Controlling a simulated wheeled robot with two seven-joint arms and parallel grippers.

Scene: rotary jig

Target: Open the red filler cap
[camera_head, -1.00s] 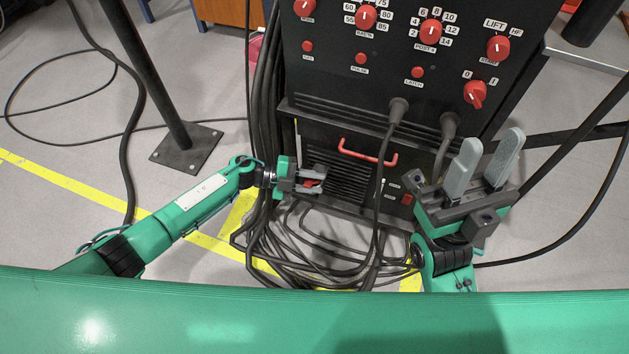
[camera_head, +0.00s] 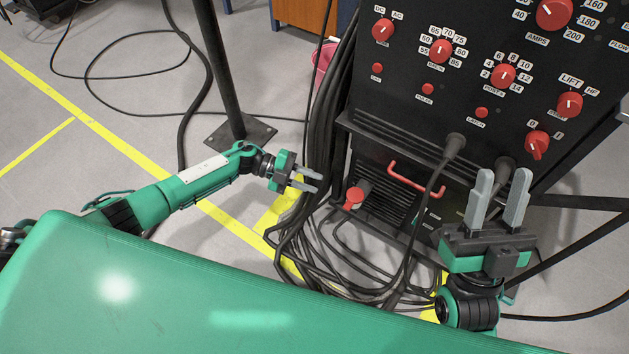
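The red filler cap (camera_head: 353,196) shows low on the left of the black machine's front, at the end of a short grey neck (camera_head: 364,186) in front of the dark louvres. I cannot tell whether the cap is loose on the neck. My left gripper (camera_head: 319,182) is to the left of the cap, apart from it, with its two grey fingers parted and pointing right. Nothing is between them. My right gripper (camera_head: 502,178) is open and empty, fingers pointing up, in front of the machine's lower right.
The black machine (camera_head: 400,110) carries red knobs, buttons and a red handle (camera_head: 416,181). Thick cables plug into its front. Coiled black cables (camera_head: 345,275) lie on the floor below the cap. A post on a square base plate (camera_head: 242,134) stands behind my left arm.

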